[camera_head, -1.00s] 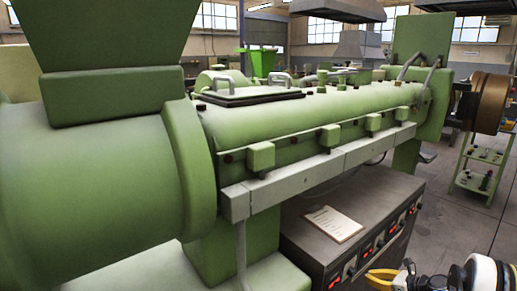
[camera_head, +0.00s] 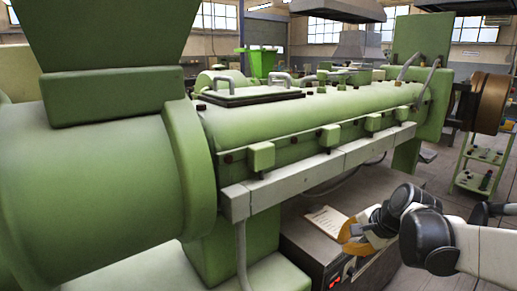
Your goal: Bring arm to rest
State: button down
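My white and black arm (camera_head: 483,252) reaches in from the lower right. Its end, my gripper (camera_head: 362,236), is above the dark control cabinet, close to a sheet of paper (camera_head: 326,220). A curved yellow-orange piece (camera_head: 355,240) shows at my gripper's end; I cannot tell whether it is part of the gripper or a held thing. The fingers are small and partly hidden by the wrist, so their opening is unclear.
A large green extruder (camera_head: 310,125) fills the left and middle, with a grey rail (camera_head: 290,185) along its side. The control cabinet (camera_head: 310,247) stands below it. A green shelf cart (camera_head: 480,165) is at the right. Floor shows between cart and cabinet.

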jog(key=s+a+n+h, duration=0.1)
jog(key=s+a+n, duration=0.1)
jog(key=s+n, duration=0.4)
jog(key=s+a+n+h, duration=0.2)
jog(key=s+n, duration=0.4)
jog(key=s, duration=1)
jog(key=shift+a+r+t, duration=0.2)
jog(key=shift+a+t, duration=0.1)
jog(key=shift+s, duration=0.1)
